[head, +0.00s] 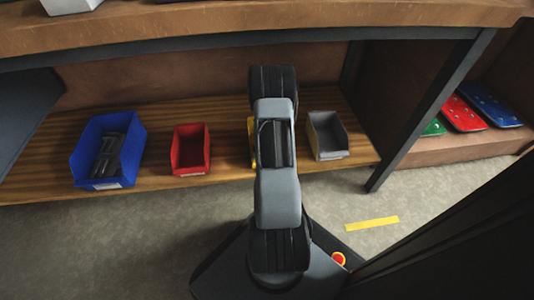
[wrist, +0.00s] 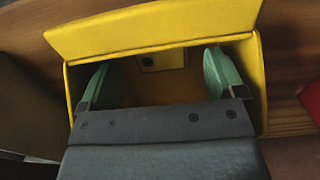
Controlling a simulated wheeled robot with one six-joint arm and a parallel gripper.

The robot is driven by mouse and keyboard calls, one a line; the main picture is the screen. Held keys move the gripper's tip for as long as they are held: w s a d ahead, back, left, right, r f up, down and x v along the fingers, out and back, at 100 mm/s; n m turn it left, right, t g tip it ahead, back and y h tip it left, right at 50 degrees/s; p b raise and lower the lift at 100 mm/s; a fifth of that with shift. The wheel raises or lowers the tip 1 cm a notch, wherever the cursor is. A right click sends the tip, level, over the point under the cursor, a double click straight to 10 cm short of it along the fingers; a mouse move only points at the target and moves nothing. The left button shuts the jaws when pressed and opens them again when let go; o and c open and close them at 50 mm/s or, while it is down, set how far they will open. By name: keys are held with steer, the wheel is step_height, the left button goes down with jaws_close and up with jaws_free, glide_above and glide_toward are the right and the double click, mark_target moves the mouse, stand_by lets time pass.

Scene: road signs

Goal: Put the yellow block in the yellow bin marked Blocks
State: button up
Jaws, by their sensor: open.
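The yellow bin (wrist: 155,28) fills most of the wrist view, its near part hidden by my gripper's dark body. In the head view only a sliver of the yellow bin (head: 252,141) shows beside my arm. My gripper (wrist: 160,75) is open over the bin's mouth, its two green-padded fingers wide apart with nothing between them. A small yellow square piece with a dark round mark (wrist: 162,60) shows inside the bin, beyond the fingers. It may be the yellow block, but I cannot tell for sure. No "Blocks" marking is readable.
A blue bin (head: 127,160) with dark pieces and a red bin (head: 190,150) stand left on the wooden shelf (head: 40,183). A grey bin (head: 326,136) stands right. The upper shelf (head: 200,30) overhangs them. Red, blue and green items (head: 465,112) lie far right.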

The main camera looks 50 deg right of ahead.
step_height(320, 180, up, 8)
steer(key=p, duration=0.4)
steer(key=shift+r, duration=0.15)
stand_by(0.3)
